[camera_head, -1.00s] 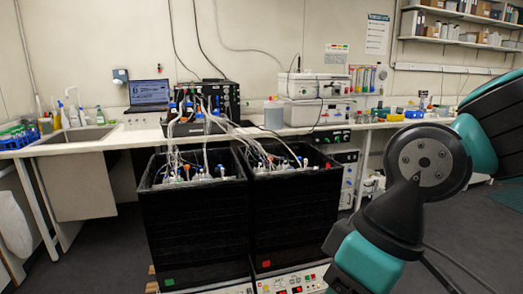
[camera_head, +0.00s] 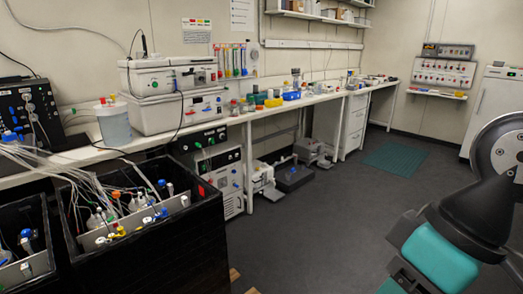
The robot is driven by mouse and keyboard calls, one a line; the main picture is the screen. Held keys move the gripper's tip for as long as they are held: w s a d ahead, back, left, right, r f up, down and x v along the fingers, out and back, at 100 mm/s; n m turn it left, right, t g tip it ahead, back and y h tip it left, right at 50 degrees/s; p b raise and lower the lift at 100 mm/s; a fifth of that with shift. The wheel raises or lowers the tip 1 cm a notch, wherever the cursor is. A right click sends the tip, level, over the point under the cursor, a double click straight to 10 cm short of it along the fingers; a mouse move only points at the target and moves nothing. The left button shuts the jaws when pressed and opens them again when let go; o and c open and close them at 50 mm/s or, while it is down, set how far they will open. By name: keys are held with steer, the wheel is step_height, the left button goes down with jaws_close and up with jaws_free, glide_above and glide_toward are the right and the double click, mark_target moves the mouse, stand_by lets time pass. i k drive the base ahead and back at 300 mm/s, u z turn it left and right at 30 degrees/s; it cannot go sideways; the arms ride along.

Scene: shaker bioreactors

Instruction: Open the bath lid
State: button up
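I cannot pick out a bath or its lid with certainty. My arm shows at the right edge and lower right, but its gripper end is out of the picture. Two stacked white instrument boxes (camera_head: 168,92) stand on the bench at the left, with a lid-like top that looks shut. A translucent container (camera_head: 113,123) with small fittings on top stands just left of them.
Two black open boxes (camera_head: 165,250) with bottles and tubing fill the lower left. The long white bench (camera_head: 262,108) runs along the back wall. Grey devices (camera_head: 293,173) sit on the floor below it. The middle floor (camera_head: 320,230) is clear up to a green mat (camera_head: 394,160).

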mark_target(174, 61)
steer(key=z, duration=0.3)
steer(key=i, duration=3.1)
steer(key=u, duration=0.65)
